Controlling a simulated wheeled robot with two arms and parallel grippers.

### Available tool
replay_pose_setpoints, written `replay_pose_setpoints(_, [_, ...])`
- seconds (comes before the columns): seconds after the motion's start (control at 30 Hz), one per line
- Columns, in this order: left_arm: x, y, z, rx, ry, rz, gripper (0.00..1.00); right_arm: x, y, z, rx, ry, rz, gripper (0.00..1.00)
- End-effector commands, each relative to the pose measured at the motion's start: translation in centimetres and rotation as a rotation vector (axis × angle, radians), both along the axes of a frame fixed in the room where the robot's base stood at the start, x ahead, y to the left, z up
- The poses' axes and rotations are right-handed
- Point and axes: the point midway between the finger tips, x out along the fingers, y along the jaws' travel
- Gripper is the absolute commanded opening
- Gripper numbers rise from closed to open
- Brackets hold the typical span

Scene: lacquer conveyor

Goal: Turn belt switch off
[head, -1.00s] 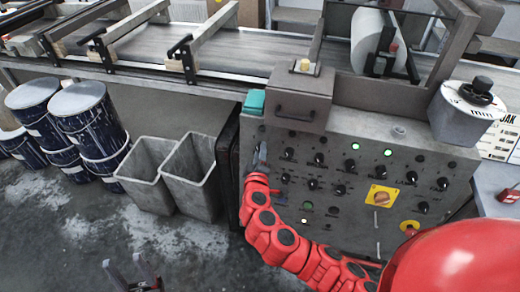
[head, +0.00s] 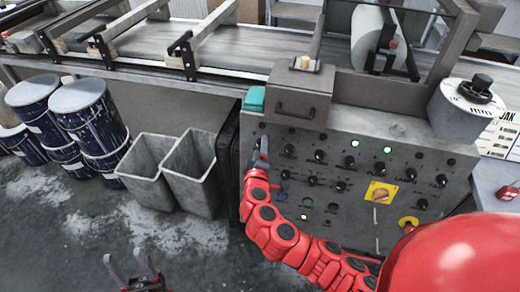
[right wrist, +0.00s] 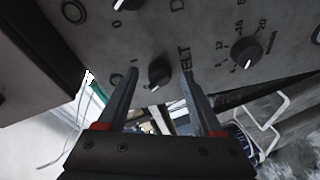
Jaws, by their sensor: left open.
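The grey control panel (head: 345,150) carries several black knobs and lit green lights. My right arm reaches across its front, and my right gripper (head: 262,145) is at the panel's left edge. In the right wrist view, my right gripper (right wrist: 160,85) is open, its two fingers on either side of a small black knob (right wrist: 158,72) with a white pointer. Printed letters ending in "ELT" stand beside this knob. Contact between fingers and knob cannot be made out. My left gripper (head: 125,257) is open and empty, low over the floor at the bottom left.
A second knob (right wrist: 244,52) with a numbered scale sits to the right in the wrist view. A grey box (head: 300,98) and a teal block (head: 255,98) are on the panel's top. Grey bins (head: 150,170) and blue drums (head: 85,115) stand left. The conveyor (head: 230,55) runs behind.

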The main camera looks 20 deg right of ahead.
Motion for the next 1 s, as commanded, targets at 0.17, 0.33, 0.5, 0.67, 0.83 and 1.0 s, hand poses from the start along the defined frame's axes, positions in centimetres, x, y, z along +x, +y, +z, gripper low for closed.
replay_pose_setpoints(0.17, [0.0, 0.0, 0.0, 0.0, 0.0, 0.0, 0.5, -0.1, 0.0, 0.0, 0.0, 0.0, 0.0, 0.67])
replay_pose_setpoints(0.33, [0.0, 0.0, -0.2, 0.0, 0.0, 0.0, 0.5, -1.5, 0.5, 0.1, -0.002, 0.002, -0.001, 0.67])
replay_pose_setpoints(0.5, [0.0, 0.0, -0.6, 0.0, 0.0, 0.0, 0.5, -4.5, 2.0, 0.7, 0.001, 0.0, 0.005, 0.67])
replay_pose_setpoints(0.67, [0.0, 0.0, -1.0, 0.0, 0.0, 0.0, 0.5, -8.0, 3.4, 1.2, -0.001, 0.0, 0.004, 0.67])
replay_pose_setpoints(0.83, [0.0, 0.0, 0.1, 0.0, 0.001, 0.0, 0.5, -11.8, 5.2, 2.6, -0.001, 0.006, 0.009, 0.67])
replay_pose_setpoints(1.0, [0.0, 0.0, 1.7, 0.0, 0.0, 0.0, 0.5, -14.4, 6.2, 2.8, 0.0, 0.004, 0.007, 0.67])
